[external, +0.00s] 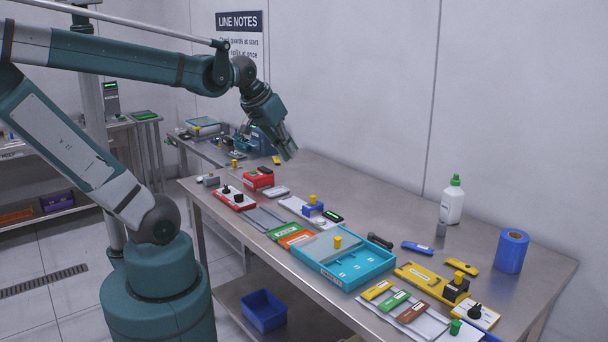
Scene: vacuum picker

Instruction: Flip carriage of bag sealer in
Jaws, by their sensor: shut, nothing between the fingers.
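No device here is readably labelled as the bag sealer, so I cannot tell for sure which it is. A long yellow device (425,279) lies on the right part of the steel table, with a dark block (456,290) topped by a yellow knob at its right end. A blue block (312,209) with a yellow knob sits on a pale plate near the table's middle. A red device (258,179) stands farther left. My gripper (290,153) is shut and empty, above the back of the table, apart from these things.
A teal tray (370,272) with a grey panel takes up the front middle. A white bottle (452,203) and a blue roll (512,250) stand at the right. Labelled plates and small tools lie around. The back strip near the wall is mostly bare.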

